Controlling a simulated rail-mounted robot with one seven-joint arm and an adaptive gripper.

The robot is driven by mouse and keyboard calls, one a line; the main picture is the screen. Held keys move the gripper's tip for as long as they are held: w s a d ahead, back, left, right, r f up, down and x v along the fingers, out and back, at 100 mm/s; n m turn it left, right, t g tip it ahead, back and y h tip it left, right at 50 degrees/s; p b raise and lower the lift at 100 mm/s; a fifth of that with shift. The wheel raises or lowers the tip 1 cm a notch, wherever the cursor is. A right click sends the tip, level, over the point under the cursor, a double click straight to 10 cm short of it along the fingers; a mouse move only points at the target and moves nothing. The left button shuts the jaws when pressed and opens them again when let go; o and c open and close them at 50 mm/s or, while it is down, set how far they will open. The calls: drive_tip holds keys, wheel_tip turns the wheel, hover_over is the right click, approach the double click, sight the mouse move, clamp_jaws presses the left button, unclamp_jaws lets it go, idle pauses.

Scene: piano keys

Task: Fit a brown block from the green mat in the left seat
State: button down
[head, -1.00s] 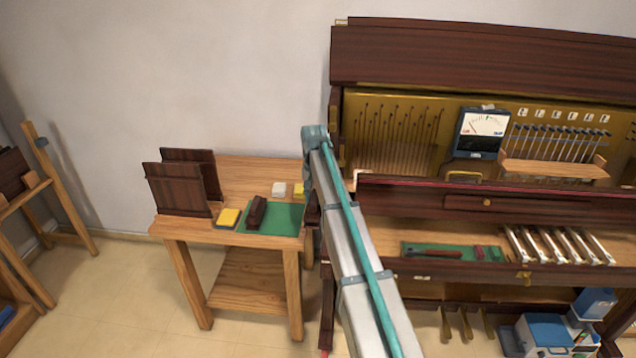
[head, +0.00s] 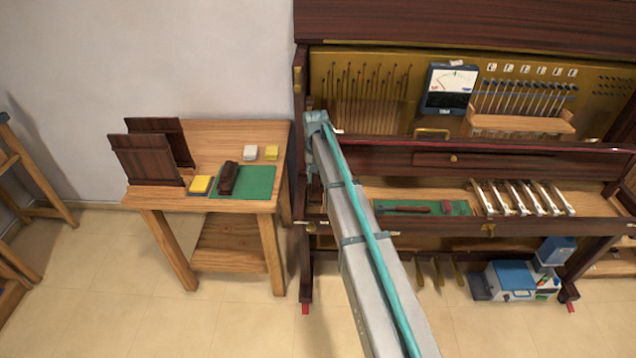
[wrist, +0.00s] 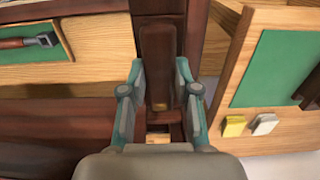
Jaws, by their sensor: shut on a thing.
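My gripper (wrist: 159,100) is shut on a dark brown block (wrist: 158,52), which is long and lies lengthwise between the teal fingers in the wrist view. The block is over the brown left end of the piano (wrist: 80,115); I cannot tell whether it touches the wood. A small light-wood patch shows below its near end, and the left seat is not clearly visible. Another brown block (head: 228,178) lies on the green mat (head: 257,182) on the side table. The mat also shows in the wrist view (wrist: 275,70).
The wooden side table (head: 225,130) stands left of the piano. A hammer (head: 403,209) lies on the piano's green strip, right of my arm.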

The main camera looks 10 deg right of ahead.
drive_tip(key=w, duration=0.1)
drive_tip(key=w+b, duration=0.1)
drive_tip(key=w, duration=0.1)
drive_tip(key=shift+w+a+f+b, duration=0.2)
drive_tip(key=shift+a+f+b, duration=0.1)
drive_tip(key=shift+a+f, duration=0.1)
drive_tip(key=shift+w+d+r+b, duration=0.1)
drive_tip(key=shift+w+d+b, duration=0.1)
drive_tip(key=shift+w+b, duration=0.6)
drive_tip(key=shift+w, duration=0.25)
drive_tip(key=shift+f+b, duration=1.75)
drive_tip(key=shift+f, duration=2.1)
drive_tip(key=shift+f+b, duration=0.5)
drive_tip(key=shift+f, duration=1.4)
drive_tip(key=shift+f, duration=0.1)
drive_tip(key=c, duration=0.8)
unclamp_jaws()
